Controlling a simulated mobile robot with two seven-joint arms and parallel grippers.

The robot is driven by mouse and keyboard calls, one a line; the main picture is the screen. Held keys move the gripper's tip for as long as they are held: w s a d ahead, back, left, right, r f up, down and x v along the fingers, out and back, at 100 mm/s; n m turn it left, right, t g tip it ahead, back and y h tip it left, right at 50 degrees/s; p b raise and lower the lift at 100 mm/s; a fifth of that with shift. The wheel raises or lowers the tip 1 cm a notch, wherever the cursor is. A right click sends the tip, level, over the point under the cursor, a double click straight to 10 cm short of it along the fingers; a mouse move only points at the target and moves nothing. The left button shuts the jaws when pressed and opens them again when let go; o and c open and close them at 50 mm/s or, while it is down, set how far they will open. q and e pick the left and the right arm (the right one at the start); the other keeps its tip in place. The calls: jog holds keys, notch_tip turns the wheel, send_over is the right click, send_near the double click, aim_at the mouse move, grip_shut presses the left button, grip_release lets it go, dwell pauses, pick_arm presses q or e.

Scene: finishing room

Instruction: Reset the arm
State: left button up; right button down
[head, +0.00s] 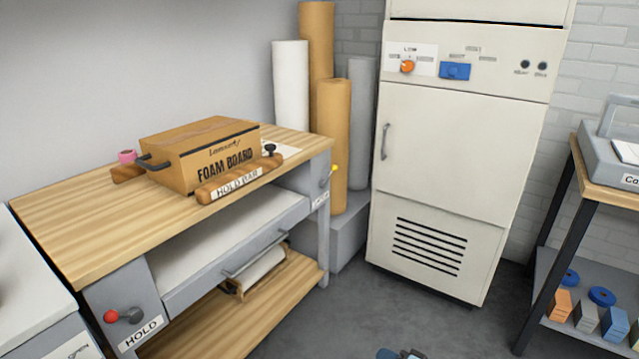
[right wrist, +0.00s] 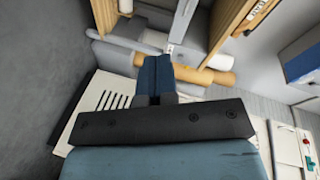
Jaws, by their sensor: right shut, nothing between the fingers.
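My right gripper (head: 400,354) shows only as a small blue and dark tip at the bottom edge of the head view, low over the grey floor. In the right wrist view its two blue fingers (right wrist: 165,72) are together, with nothing between them. The fingers touch nothing that I can see. The rest of my right arm is out of the head view. My left gripper is not in view.
A wooden workbench (head: 75,225) holds a foam board box (head: 205,160) and a hold bar (head: 240,180). A cream cabinet (head: 450,150) stands behind, a dark-framed shelf (head: 555,245) at right. Grey floor (head: 340,310) between them is clear.

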jog(key=s+a+r+n+y, duration=0.1)
jog(key=s+a+r+n, duration=0.2)
jog(key=s, duration=0.4)
jog(key=s+a+r+n, duration=0.1)
jog(key=s+r+n, duration=0.2)
jog(key=s+r, duration=0.3)
jog(key=s+d+r+n+t+h, duration=0.1)
jog(key=s+d+r+n, duration=0.1)
jog(key=s+r+n, duration=0.35)
jog(key=s+d+r+n+t, duration=0.2)
jog(key=s+r, duration=0.5)
jog(key=r, duration=0.2)
jog(key=w+a+r+m+t+h+p, duration=0.2)
jog(key=w+a+r+m+t+p, duration=0.15)
jog(key=r+m, duration=0.3)
pick_arm(q)
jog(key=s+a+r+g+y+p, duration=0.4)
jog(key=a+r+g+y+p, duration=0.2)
jog(key=p, duration=2.8)
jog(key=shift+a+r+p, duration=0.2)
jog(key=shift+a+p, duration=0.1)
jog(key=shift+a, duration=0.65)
pick_arm(e)
jog(key=s+d+r+g+h, duration=0.4)
jog(key=d+r+g+h, duration=0.1)
jog(key=d+g+h, duration=0.1)
jog(key=shift+s+d+g, duration=0.35)
jog(key=shift+s+d, duration=0.05)
jog(key=shift+d, duration=0.35)
